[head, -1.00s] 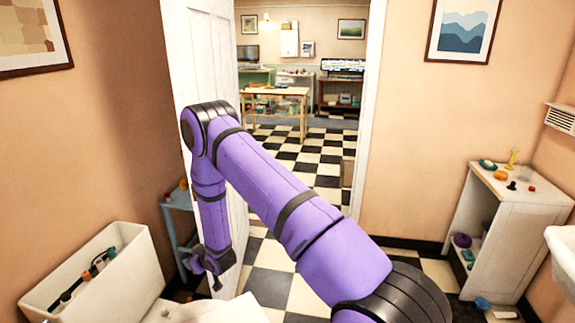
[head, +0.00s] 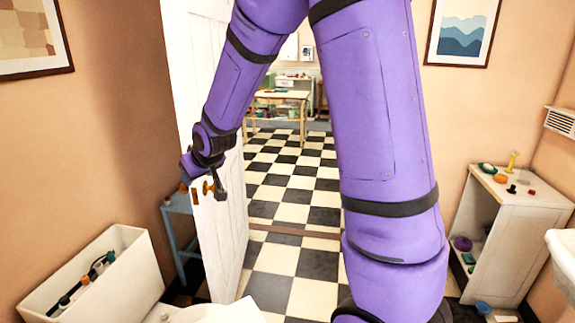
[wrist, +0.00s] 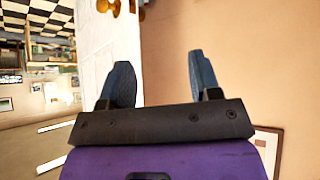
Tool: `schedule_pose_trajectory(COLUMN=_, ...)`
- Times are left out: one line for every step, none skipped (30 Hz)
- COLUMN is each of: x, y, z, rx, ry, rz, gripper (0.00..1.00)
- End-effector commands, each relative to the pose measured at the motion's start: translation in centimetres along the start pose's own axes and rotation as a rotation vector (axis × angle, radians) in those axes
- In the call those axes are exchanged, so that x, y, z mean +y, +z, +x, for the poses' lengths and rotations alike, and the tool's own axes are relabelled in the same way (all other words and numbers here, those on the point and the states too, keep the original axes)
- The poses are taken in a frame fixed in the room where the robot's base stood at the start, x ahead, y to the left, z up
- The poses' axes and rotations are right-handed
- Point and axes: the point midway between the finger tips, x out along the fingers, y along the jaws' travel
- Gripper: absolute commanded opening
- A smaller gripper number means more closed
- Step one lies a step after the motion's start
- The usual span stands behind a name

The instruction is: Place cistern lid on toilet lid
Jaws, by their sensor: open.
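The white cistern (head: 97,281) stands at the lower left in the head view with its top open and its inner fittings showing. A flat white slab (head: 212,314) lies beside it at the bottom edge, mostly cut off. I cannot tell whether it is the cistern lid, the toilet lid, or one on the other. My gripper (head: 207,176) is raised well above the cistern and slab, in front of the white door. In the wrist view my gripper (wrist: 160,72) is open, its two dark blue fingers wide apart with nothing between them.
The white door (head: 222,230) stands ajar with a brass knob (head: 208,188) close to my gripper. A blue-grey stand (head: 180,235) is behind it at the left. A white shelf unit (head: 515,225) with small items stands at the right. The checkered floor through the doorway is clear.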

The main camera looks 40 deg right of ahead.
Motion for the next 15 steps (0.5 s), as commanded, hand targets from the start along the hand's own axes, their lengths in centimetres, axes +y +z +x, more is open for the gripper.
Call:
schedule_pose_trajectory(x=0.1, y=-0.2, z=-2.3, rx=-0.006, ry=0.003, rz=0.006, gripper=0.57)
schedule_pose_trajectory(x=0.1, y=-0.1, z=-3.5, rx=-0.014, ry=0.004, rz=0.010, gripper=0.57)
schedule_pose_trajectory(x=0.1, y=0.1, z=-5.0, rx=-0.025, ry=0.006, rz=0.015, gripper=0.57)
schedule_pose_trajectory(x=0.1, y=0.2, z=-6.1, rx=-0.033, ry=0.007, rz=0.018, gripper=0.57)
schedule_pose_trajectory(x=0.1, y=0.4, z=-7.3, rx=-0.042, ry=0.008, rz=0.022, gripper=0.57)
schedule_pose_trajectory(x=0.1, y=0.8, z=-8.8, rx=-0.053, ry=0.009, rz=0.027, gripper=0.57)
schedule_pose_trajectory(x=0.1, y=1.0, z=-9.9, rx=-0.061, ry=0.010, rz=0.031, gripper=0.57)
schedule_pose_trajectory(x=0.1, y=1.3, z=-11.0, rx=-0.069, ry=0.010, rz=0.035, gripper=0.57)
schedule_pose_trajectory(x=0.1, y=1.7, z=-12.5, rx=-0.081, ry=0.011, rz=0.040, gripper=0.57)
schedule_pose_trajectory(x=0.1, y=2.1, z=-13.6, rx=-0.089, ry=0.011, rz=0.044, gripper=0.57)
schedule_pose_trajectory(x=0.0, y=2.4, z=-14.7, rx=-0.097, ry=0.011, rz=0.048, gripper=0.57)
schedule_pose_trajectory(x=0.0, y=3.0, z=-16.1, rx=-0.108, ry=0.011, rz=0.053, gripper=0.57)
schedule_pose_trajectory(x=-0.1, y=3.5, z=-17.1, rx=-0.117, ry=0.011, rz=0.057, gripper=0.57)
schedule_pose_trajectory(x=-0.1, y=3.9, z=-18.1, rx=-0.124, ry=0.011, rz=0.061, gripper=0.57)
schedule_pose_trajectory(x=-0.2, y=4.6, z=-19.5, rx=-0.135, ry=0.010, rz=0.065, gripper=0.57)
